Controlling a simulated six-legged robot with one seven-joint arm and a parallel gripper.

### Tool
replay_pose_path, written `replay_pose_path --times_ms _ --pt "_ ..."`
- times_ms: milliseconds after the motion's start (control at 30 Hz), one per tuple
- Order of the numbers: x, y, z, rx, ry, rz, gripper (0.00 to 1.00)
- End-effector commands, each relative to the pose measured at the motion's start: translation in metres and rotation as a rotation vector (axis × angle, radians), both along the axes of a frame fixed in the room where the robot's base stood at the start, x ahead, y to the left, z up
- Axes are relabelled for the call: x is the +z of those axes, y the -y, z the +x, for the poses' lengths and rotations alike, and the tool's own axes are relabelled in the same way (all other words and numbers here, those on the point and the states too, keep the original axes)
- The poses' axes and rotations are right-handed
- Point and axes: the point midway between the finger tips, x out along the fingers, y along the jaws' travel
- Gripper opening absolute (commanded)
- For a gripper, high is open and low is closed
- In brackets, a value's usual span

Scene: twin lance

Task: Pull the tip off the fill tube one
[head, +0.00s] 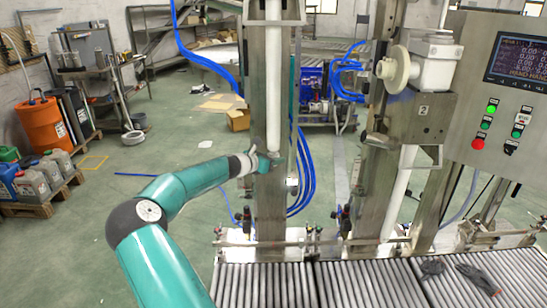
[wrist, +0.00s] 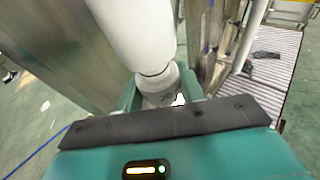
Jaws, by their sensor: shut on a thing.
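The white fill tube one (head: 273,85) runs down the front of the left steel column. My gripper (head: 273,160) is at the tube's lower end. In the wrist view the tube (wrist: 137,38) comes down from the top, and its pale tip (wrist: 157,80) sits at its lower end with a thin dark seam between them. My teal fingers (wrist: 160,92) are on both sides of the tip, shut on it. The tip still lines up with the tube; I cannot tell whether it is loose. The fingers hide the tip's lower part.
A second white tube (head: 399,190) stands slanted at the right column. A roller conveyor (head: 345,285) runs below, with dark gloves (head: 476,278) on it. Blue hoses (head: 303,190) hang behind the left column. A control panel (head: 500,95) is at right.

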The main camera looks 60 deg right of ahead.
Motion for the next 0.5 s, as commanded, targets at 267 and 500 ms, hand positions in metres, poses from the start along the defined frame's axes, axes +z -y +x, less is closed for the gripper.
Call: replay_pose_path --times_ms 267,500 --pt "-0.011 0.0 0.0 0.0 -0.001 0.0 0.07" --pt "-0.019 0.0 0.0 0.0 -0.001 0.0 0.07"
